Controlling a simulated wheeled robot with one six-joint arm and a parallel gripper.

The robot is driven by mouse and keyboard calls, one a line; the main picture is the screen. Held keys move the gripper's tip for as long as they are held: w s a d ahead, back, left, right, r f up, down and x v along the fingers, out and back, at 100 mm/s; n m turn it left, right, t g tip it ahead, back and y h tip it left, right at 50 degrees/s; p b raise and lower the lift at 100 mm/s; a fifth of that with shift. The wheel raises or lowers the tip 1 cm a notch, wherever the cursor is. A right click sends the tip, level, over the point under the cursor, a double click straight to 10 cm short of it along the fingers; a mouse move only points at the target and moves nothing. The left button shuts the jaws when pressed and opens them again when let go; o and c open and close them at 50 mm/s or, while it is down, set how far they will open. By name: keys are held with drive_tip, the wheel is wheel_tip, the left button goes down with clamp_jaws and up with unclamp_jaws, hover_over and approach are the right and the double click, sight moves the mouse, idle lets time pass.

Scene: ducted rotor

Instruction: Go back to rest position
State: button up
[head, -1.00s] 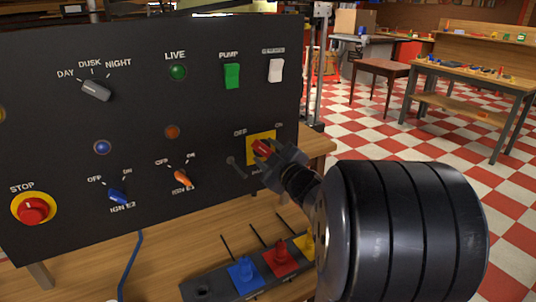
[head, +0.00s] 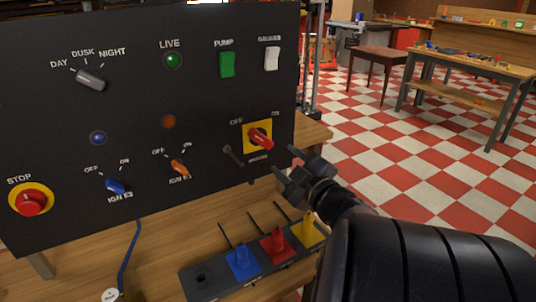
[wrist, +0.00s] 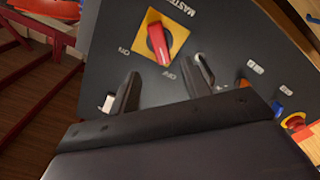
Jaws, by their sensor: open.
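My gripper (head: 291,172) is open and empty in the head view, just right of and below the red rotary switch (head: 261,139) on its yellow plate. A gap shows between the gripper and the switch. In the wrist view my gripper's two dark fingers (wrist: 166,85) are spread apart, and the red switch handle (wrist: 159,43) lies beyond them, touching neither. In the head view the handle points down and right, away from both the OFF and ON labels' line. My arm covers the lower right of the head view.
The black panel (head: 130,60) also carries a red STOP button (head: 31,201), a blue knob (head: 116,186), an orange knob (head: 180,167) and a green PUMP switch (head: 227,64). Below it a lever box (head: 203,284) stands on the wooden bench (head: 160,255). Open checkered floor (head: 400,170) lies right.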

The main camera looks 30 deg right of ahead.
sight(264, 142)
drive_tip(key=w, duration=1.1)
drive_tip(key=shift+a+b, duration=0.2)
drive_tip(key=shift+b, duration=0.1)
drive_tip(key=shift+r+m+p, duration=0.15)
drive_tip(key=shift+m+p, duration=0.15)
drive_tip(key=shift+p, duration=0.2)
drive_tip(key=shift+m+p, duration=0.3)
drive_tip(key=shift+m, duration=0.2)
drive_tip(key=shift+f, duration=0.2)
